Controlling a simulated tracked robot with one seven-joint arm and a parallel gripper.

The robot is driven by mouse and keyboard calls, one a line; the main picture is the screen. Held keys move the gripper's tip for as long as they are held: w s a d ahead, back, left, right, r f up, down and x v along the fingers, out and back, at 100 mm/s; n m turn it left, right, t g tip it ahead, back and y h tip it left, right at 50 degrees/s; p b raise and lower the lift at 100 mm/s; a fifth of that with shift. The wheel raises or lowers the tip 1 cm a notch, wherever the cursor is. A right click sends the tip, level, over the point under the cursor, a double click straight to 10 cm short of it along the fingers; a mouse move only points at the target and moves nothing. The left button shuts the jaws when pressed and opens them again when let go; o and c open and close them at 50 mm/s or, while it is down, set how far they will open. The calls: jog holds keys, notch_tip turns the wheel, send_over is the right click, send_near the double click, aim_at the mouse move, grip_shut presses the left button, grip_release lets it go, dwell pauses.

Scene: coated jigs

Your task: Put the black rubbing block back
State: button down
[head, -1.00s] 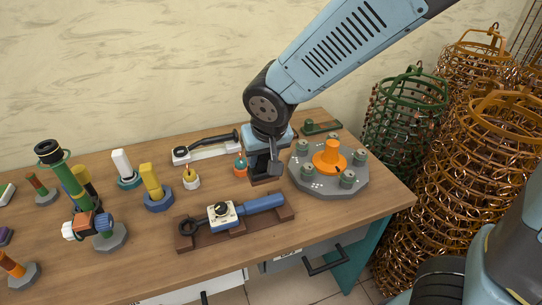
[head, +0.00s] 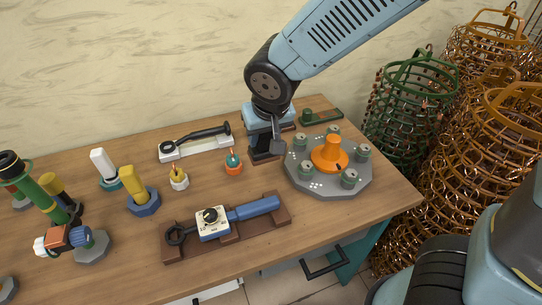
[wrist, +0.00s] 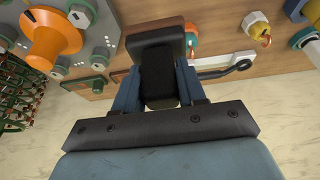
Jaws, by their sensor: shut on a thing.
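My gripper (wrist: 160,88) is shut on the black rubbing block (wrist: 160,60), which sits between the two blue fingers in the wrist view. In the head view my gripper (head: 264,140) is at the back of the table, left of the grey round jig (head: 325,190) and right of a small orange pot (head: 233,165). The block's dark lower end (head: 264,156) shows below the fingers there. I cannot tell whether it touches the table.
A green tray (head: 338,117) lies behind the jig. A white holder with a black-handled tool (head: 200,146) is at back left. A brown rack (head: 275,226) holds a blue-handled tool in front. Several coloured posts stand left. Wire baskets (head: 410,95) stand beyond the table's right edge.

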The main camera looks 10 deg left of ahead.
jog(key=shift+w+a+f, duration=0.25)
jog(key=shift+w+f, duration=1.85)
jog(key=shift+w, duration=0.2)
jog(key=shift+w+a+f, duration=0.2)
jog(key=shift+w+f, duration=1.9)
jog(key=shift+w, duration=0.2)
jog(key=shift+w+a+f, duration=0.25)
jog(key=shift+w+f, duration=1.85)
jog(key=shift+w, duration=0.2)
jog(key=shift+f, duration=0.1)
jog(key=c, duration=0.6)
grip_release()
jog(key=shift+c, duration=0.2)
jog(key=v, duration=1.3)
jog(key=shift+s+d+r, duration=0.2)
jog(key=shift+s+d, duration=0.1)
jog(key=shift+d, duration=0.1)
